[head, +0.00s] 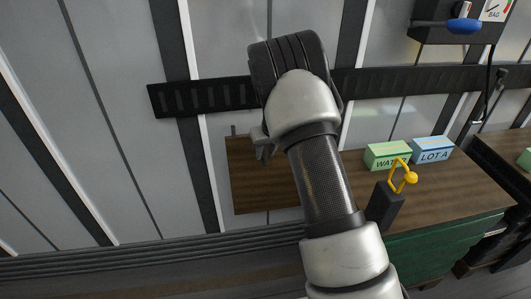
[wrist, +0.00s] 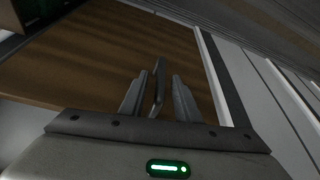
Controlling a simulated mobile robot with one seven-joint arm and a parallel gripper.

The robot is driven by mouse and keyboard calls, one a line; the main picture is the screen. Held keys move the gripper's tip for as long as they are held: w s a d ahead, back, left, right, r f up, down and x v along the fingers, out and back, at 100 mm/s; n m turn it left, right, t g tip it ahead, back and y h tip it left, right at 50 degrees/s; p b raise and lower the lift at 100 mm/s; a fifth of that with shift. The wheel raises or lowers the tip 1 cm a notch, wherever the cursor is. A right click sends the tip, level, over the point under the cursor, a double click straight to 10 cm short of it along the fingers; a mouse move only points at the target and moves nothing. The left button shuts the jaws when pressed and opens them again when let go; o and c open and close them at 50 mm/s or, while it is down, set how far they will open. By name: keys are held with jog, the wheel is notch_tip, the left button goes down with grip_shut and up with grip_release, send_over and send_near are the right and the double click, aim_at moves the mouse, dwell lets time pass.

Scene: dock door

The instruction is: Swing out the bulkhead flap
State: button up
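A brown wood panel (head: 250,188), which looks like the bulkhead flap, shows left of my arm in the head view; my arm hides its right part. In the wrist view a wide brown wood surface (wrist: 85,62) fills the left and middle. My gripper (head: 262,150) is at the panel's upper part, partly hidden behind my own wrist. In the wrist view my gripper (wrist: 160,88) is open, with a thin grey upright bar (wrist: 158,82) between its two fingers. A gap shows to the right finger; contact on the left is unclear.
A wood-topped counter at the right holds a green box (head: 388,156), a blue box labelled LOT A (head: 432,150) and a dark post with a yellow piece (head: 403,175). A black slotted rail (head: 205,97) crosses the grey wall behind my arm.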

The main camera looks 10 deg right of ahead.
grip_shut()
